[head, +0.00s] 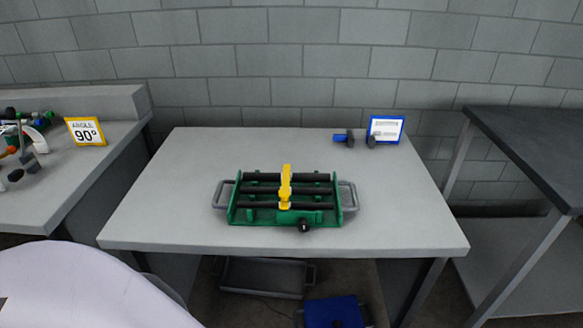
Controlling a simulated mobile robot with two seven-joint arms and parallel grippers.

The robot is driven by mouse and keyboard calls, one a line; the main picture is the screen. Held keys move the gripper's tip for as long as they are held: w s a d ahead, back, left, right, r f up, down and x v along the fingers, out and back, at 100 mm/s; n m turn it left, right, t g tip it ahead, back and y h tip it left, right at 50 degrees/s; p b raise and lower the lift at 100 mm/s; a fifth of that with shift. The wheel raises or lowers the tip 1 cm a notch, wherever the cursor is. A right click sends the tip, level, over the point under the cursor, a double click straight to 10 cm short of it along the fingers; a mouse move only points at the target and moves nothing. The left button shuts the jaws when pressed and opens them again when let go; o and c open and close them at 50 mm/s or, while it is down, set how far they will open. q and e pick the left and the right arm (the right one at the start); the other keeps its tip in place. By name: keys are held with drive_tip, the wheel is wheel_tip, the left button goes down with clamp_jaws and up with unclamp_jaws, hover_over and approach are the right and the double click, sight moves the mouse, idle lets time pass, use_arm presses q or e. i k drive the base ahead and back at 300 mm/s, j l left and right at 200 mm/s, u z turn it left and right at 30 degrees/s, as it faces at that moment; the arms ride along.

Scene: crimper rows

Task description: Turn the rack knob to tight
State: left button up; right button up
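A green rack (240,211) with several dark rods across it sits on the middle of the grey table (160,205), in the head view. It has grey handles at its left and right ends. A yellow bar (286,182) stands up across the rods at the rack's middle. A small black knob (304,226) is at the rack's front side, right of the middle. Its setting is too small to tell. Neither of my grippers is in view.
A blue-framed sign (386,129) and a blue and black part (343,137) stand at the table's back right. A left bench (60,195) holds an "ANGLE 90°" sign (86,131). A dark table (530,135) stands right. A grey tray (262,277) and blue box (333,312) are below.

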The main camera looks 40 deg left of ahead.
sight(304, 227)
drive_tip(key=k+l+u, duration=0.1)
drive_tip(key=u, duration=1.05)
